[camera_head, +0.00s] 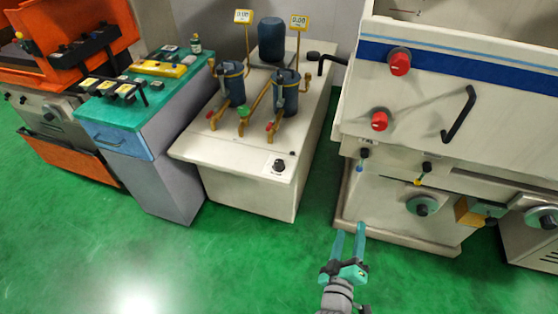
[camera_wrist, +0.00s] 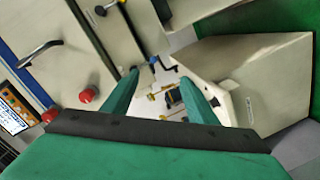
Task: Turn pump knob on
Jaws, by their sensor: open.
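The pump knob (camera_head: 279,165) is a small dark knob on a white plate, near the front right corner of the white pump cabinet (camera_head: 240,166). My gripper (camera_head: 349,234) is open and empty, to the right of the cabinet and apart from it, with its two green fingers pointing away from my body. In the wrist view, the gripper (camera_wrist: 158,84) shows its spread fingers, and the cabinet (camera_wrist: 225,70) stands to their right. A small light plate with a dark mark, likely the knob (camera_wrist: 249,107), shows on its side. I cannot read the knob's setting.
A large white machine (camera_head: 440,110) with red buttons (camera_head: 399,62) and a black handle (camera_head: 460,114) stands to the right. Blue filter canisters (camera_head: 285,92) and brass pipes stand on the cabinet. A teal-topped bench (camera_head: 128,130) is at left. Green floor (camera_head: 230,265) is clear in front.

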